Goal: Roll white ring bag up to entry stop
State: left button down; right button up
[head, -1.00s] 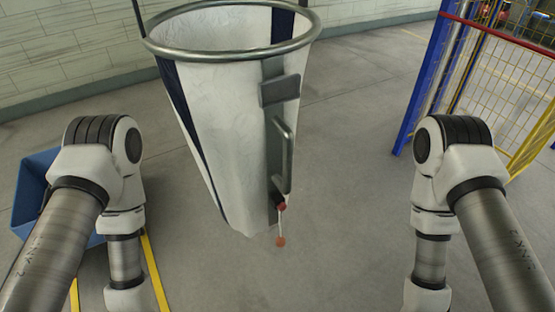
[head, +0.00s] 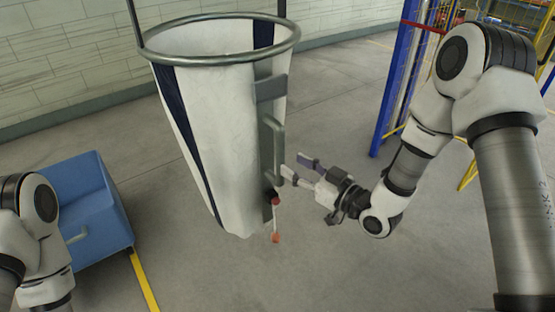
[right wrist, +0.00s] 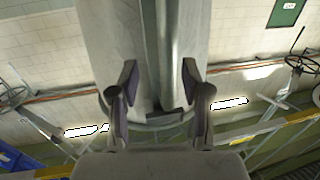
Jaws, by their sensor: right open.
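The white ring bag (head: 222,130) hangs at the centre of the head view, with a metal ring (head: 155,57) at its top and dark blue stripes down its side. A grey upright handle (head: 277,150) sits on its right side, and a red ball on a short cord (head: 276,238) hangs below. My right gripper (head: 294,165) is open beside the handle, its fingers pointing at it. In the right wrist view the open fingers (right wrist: 160,85) have the bag's grey strip (right wrist: 163,45) between them. My left gripper is out of view. No entry stop can be made out.
A blue bin (head: 88,205) stands on the floor at the left, by a yellow floor line (head: 144,280). A blue post (head: 397,90) with yellow mesh fencing rises at the right. Grey floor is clear around the bag.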

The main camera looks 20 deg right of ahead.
aim_at(281, 161)
jog(key=w+a, duration=0.1)
jog(key=w+a+r, duration=0.1)
jog(key=a, duration=0.1)
jog(key=shift+w+a+p, duration=0.3)
jog(key=shift+w+p, duration=0.05)
jog(key=shift+p, duration=0.05)
jog(key=shift+w+d+f, duration=0.35)
jog(key=shift+w+d, duration=0.05)
jog(key=shift+s+a+r, duration=0.1)
jog(key=shift+a+r, duration=0.05)
jog(key=shift+a, duration=0.05)
grip_shut()
